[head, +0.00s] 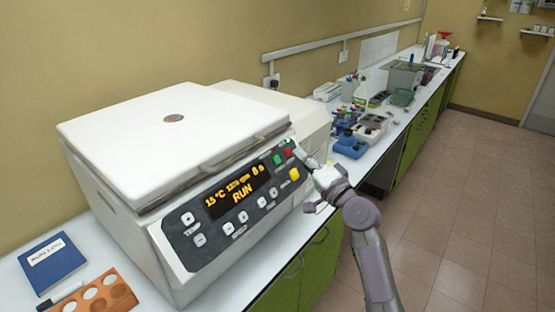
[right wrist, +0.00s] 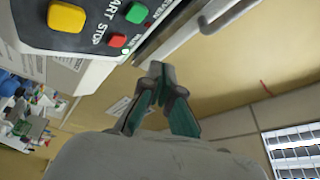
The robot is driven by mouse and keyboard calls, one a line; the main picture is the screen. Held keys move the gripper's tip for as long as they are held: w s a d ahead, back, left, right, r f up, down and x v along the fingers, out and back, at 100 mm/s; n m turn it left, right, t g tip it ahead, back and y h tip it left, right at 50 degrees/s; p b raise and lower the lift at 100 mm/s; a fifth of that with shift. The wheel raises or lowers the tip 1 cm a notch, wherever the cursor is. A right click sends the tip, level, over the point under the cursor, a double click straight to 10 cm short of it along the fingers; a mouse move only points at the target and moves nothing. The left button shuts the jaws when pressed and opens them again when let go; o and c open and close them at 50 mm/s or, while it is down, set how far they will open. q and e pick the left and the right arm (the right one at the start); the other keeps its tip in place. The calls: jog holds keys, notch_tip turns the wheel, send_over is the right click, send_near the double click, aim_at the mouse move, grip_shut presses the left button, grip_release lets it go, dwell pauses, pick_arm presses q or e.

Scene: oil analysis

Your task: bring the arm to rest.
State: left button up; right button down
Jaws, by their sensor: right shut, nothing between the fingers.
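My right gripper (head: 303,156) is shut and empty, in front of the right end of the centrifuge's control panel, close to the red button (head: 288,153) and green button (head: 277,159). In the right wrist view its fingertips (right wrist: 158,72) meet, just off the panel's edge. I cannot tell whether they touch the machine. The white centrifuge (head: 170,135) has its lid down, and its display (head: 238,191) reads RUN, 15 °C and 8 s. A yellow button (head: 295,174) sits below the red one. My left gripper is not in view.
A blue notebook (head: 52,262) and an orange rack (head: 100,295) lie at the front left. Beyond the centrifuge, the bench carries a blue device (head: 349,146), a grey box (head: 403,77) and several small items. The tiled floor (head: 455,200) at right is clear.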

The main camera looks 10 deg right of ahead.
jog(key=s+a+f+n+g+h, duration=0.1)
jog(key=s+a+f+n+g, duration=0.25)
jog(key=s+f, duration=0.6)
jog(key=s+a+f+n+g+h, duration=0.15)
jog(key=s+f+n+g, duration=0.3)
jog(key=s+f, duration=0.5)
jog(key=s+d+f+n+g+h, duration=0.2)
jog(key=s+f+g, duration=0.15)
jog(key=s, duration=0.75)
jog(key=s+d+f+n+g+h, duration=0.1)
jog(key=s+d+f+g+h, duration=0.2)
jog(key=s, duration=0.7)
notch_tip(320, 180, down, 29)
jog(key=s+g+b, duration=0.2)
jog(key=b, duration=0.1)
jog(key=s+d+f+g+b, duration=0.1)
jog(key=s+d+f+b, duration=0.1)
jog(key=s+f, duration=1.5)
notch_tip(320, 180, down, 3)
jog(key=shift+d+f, duration=0.1)
jog(key=shift+d, duration=0.1)
